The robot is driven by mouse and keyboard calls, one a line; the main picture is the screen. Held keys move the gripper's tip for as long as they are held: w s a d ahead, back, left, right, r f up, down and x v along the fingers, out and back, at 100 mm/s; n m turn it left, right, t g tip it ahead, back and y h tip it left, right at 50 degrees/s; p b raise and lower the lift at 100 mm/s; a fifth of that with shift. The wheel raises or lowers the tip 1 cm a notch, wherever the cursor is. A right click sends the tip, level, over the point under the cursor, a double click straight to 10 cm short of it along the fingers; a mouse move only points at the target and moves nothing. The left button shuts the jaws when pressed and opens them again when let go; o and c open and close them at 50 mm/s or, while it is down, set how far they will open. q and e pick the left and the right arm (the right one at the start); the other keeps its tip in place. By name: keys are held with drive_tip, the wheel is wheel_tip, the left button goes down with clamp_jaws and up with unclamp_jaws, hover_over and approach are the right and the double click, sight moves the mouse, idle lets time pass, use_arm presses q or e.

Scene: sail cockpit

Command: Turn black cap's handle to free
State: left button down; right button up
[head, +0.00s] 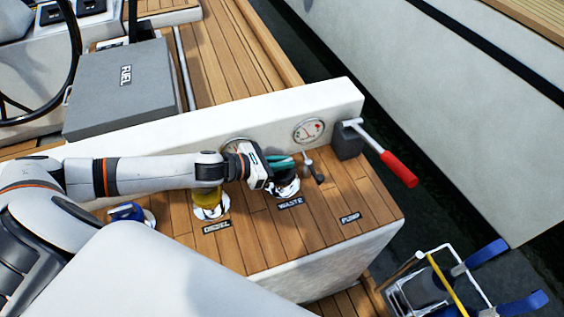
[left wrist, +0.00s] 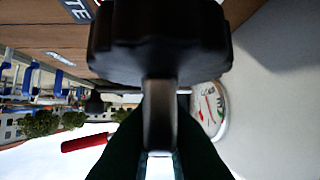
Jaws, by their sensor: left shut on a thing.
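The black cap (left wrist: 160,42) fills the top middle of the left wrist view, with its grey metal handle (left wrist: 160,115) standing out toward the camera. In the head view it sits at the WASTE label (head: 290,203), mostly hidden by my gripper above its shiny ring (head: 285,188). My left gripper (head: 282,163) is at the cap from the left. In the left wrist view its dark fingers (left wrist: 160,145) are shut on the handle, one on each side. My right gripper is not in view.
A yellow cap (head: 208,194) stands by the DIESEL label, below my left forearm. A blue cap (head: 127,212) is farther left. A small lever (head: 314,168) and a red-handled pump lever (head: 398,168) are to the right. A gauge (head: 308,131) is on the white wall behind.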

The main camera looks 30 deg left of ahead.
use_arm(q)
drive_tip(key=shift+s+d+n+t+y, duration=0.1)
drive_tip(key=shift+n+t+y, duration=0.4)
drive_tip(key=shift+n+y, duration=0.5)
drive_tip(key=shift+n, duration=0.2)
drive_tip(key=n+y+p, duration=0.1)
drive_tip(key=n+t+y, duration=0.1)
drive_tip(key=y, duration=0.1)
drive_tip(key=shift+r+n+t+p, duration=0.25)
drive_tip(key=shift+n+t+p, duration=0.05)
drive_tip(key=shift+n+p, duration=0.1)
drive_tip(key=n+g+y+p, duration=0.1)
drive_tip(key=n+y+p, duration=0.5)
drive_tip(key=n+y, duration=0.1)
drive_tip(key=shift+y, duration=0.7)
drive_tip(key=n+g+y+p, duration=0.2)
drive_tip(key=n+y, duration=0.1)
drive_tip(key=shift+f+n+y, duration=0.1)
drive_tip(key=shift+n+y, duration=0.2)
drive_tip(key=shift+f+n+g+y+p, duration=0.1)
drive_tip(key=shift+n+g+y+p, duration=0.45)
drive_tip(key=shift+n+g+y, duration=0.05)
